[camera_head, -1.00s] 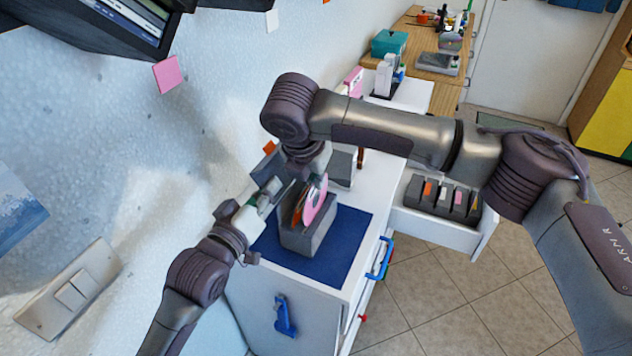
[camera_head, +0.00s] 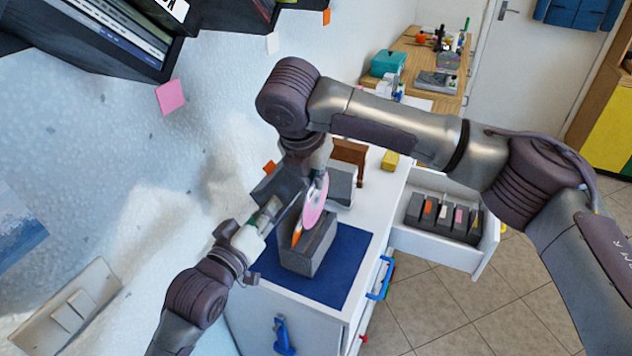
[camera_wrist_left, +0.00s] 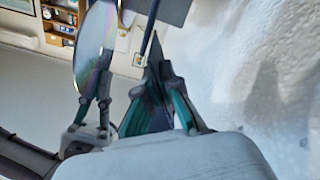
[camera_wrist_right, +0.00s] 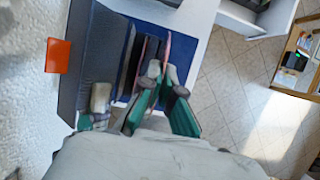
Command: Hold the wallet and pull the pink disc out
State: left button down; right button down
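The wallet is a grey slotted block (camera_head: 310,255) on a blue mat (camera_head: 345,252). The pink disc (camera_head: 315,203) stands upright and tilted, raised over the wallet's top; its shiny face shows in the left wrist view (camera_wrist_left: 95,45). An orange disc (camera_head: 297,233) shows in the wallet. My right gripper (camera_wrist_right: 163,72) reaches down from above, its fingertips shut on the pink disc's edge. My left gripper (camera_head: 275,207) is beside the wallet's upper left; in the right wrist view it (camera_wrist_right: 100,100) overlaps the wallet's corner. Whether its fingers grip the wallet is unclear.
An open drawer (camera_head: 482,250) with several small slotted items is at the right. A grey block (camera_head: 340,185), a brown stand (camera_head: 350,155) and a yellow block (camera_head: 390,160) stand behind the wallet. The wall is close on the left, with dark shelves (camera_head: 215,14) above.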

jog(key=shift+r, duration=0.2)
pick_arm(q)
jog(key=c, duration=1.2)
grip_release()
jog(key=shift+c, duration=0.2)
